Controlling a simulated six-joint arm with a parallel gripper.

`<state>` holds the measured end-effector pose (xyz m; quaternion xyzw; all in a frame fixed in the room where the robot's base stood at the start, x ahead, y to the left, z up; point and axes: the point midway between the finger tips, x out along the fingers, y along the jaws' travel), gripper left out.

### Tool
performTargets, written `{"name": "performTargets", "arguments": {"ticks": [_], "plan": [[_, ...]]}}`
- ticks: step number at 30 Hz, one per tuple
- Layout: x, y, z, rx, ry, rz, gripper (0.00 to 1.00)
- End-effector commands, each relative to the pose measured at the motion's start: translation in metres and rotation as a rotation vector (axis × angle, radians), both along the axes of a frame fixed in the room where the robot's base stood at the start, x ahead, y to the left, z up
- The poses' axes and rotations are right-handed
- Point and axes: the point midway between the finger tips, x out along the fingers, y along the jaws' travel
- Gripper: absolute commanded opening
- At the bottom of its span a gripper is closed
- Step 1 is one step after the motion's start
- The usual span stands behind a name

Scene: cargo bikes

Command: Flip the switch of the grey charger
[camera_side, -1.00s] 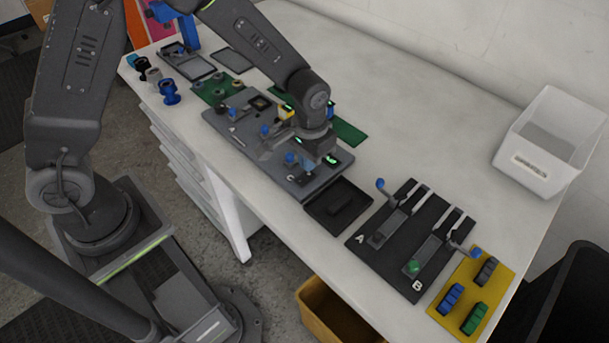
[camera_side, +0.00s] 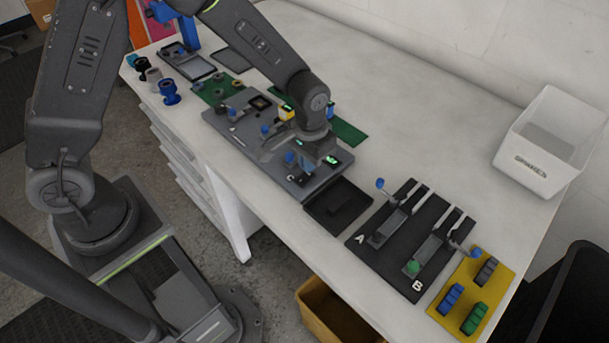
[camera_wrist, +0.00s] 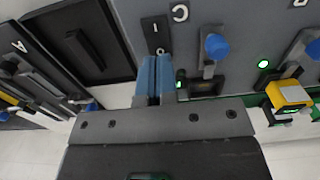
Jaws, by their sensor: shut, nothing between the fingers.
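A black rocker switch (camera_wrist: 155,35) with white marks sits on the grey board, beside a white letter C, in the wrist view. My gripper (camera_wrist: 154,70) is shut and empty; its blue fingertips are close to the marked end of the switch. I cannot tell whether they touch it. In the side view my gripper (camera_side: 304,165) is low over the near right end of the grey board (camera_side: 225,123), and the switch is hard to make out there. A dark unit with a green light (camera_wrist: 203,86) lies beside the fingers, partly hidden.
Blue-knobbed levers (camera_wrist: 215,48) stand on the board close to the fingers. A black tray (camera_side: 325,215) lies next to the board, then a black panel (camera_side: 377,255) with levers and a yellow plate (camera_side: 442,307).

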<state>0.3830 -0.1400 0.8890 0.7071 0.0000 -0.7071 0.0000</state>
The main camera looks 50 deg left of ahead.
Motion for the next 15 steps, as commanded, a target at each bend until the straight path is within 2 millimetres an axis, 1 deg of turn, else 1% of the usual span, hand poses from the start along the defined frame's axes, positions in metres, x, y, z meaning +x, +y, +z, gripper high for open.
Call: {"name": "performTargets", "arguments": {"ticks": [15], "plan": [[-0.0001, 0.0, -0.0075, 0.0, 0.001, 0.0, 0.0]]}}
